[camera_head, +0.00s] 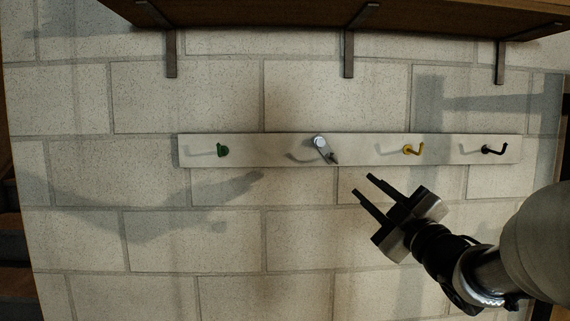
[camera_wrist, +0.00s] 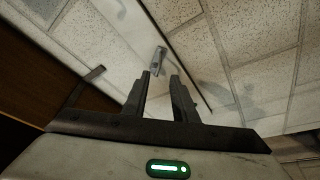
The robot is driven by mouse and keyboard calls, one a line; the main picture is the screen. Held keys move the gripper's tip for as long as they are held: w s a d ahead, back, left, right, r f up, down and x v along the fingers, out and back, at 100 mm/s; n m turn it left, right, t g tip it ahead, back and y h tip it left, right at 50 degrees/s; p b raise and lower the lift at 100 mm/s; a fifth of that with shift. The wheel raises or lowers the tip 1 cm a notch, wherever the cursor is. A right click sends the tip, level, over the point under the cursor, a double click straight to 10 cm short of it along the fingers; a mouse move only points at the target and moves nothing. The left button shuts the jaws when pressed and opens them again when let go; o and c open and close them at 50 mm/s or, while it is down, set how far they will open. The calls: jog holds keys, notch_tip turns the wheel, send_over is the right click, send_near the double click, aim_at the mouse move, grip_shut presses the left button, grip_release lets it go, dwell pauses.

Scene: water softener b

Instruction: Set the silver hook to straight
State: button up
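The silver hook (camera_head: 322,147) is on a pale wall rail (camera_head: 260,150), between a green hook and a yellow hook. It is tilted, with its lower end swung down to the right. My gripper (camera_head: 363,184) is below and to the right of the silver hook, apart from it, with its two fingers spread and nothing between them. In the wrist view the silver hook (camera_wrist: 158,61) appears just beyond the two fingertips of my gripper (camera_wrist: 161,77).
A green hook (camera_head: 222,150) is at the left of the rail. A yellow hook (camera_head: 411,149) and a black hook (camera_head: 493,149) are to the right. A wooden shelf (camera_head: 270,15) on dark brackets juts out above. The block wall (camera_head: 300,235) below the rail is bare.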

aim_at(335, 161)
jog(key=p+x, duration=0.2)
jog(key=x, duration=1.3)
jog(key=shift+w+a, duration=0.1)
jog(key=shift+w, duration=0.3)
